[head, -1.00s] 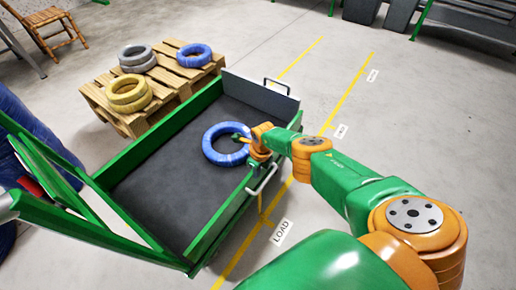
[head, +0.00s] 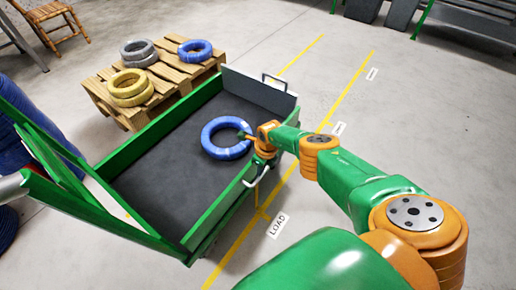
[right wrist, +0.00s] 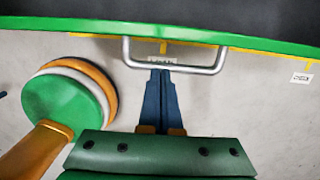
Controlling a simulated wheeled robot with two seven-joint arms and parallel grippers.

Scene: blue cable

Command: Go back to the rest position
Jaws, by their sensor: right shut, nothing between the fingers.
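A blue cable ring (head: 209,149) lies flat on the dark bed of the green cart. My right gripper (head: 259,174) points down at the cart's right side wall, beside the metal handle and to the right of the ring. In the right wrist view, its dark blue fingers (right wrist: 160,76) are shut and empty, with their tips close to the handle (right wrist: 128,52). I cannot tell whether they touch it. My left gripper is in neither view.
The green cart (head: 149,140) stands open in the middle. Behind it, a wooden pallet (head: 176,76) bears yellow, grey and blue cable rings. A wooden chair (head: 58,28) is at the upper left. The floor on the right, beyond the yellow lines (head: 340,108), is clear.

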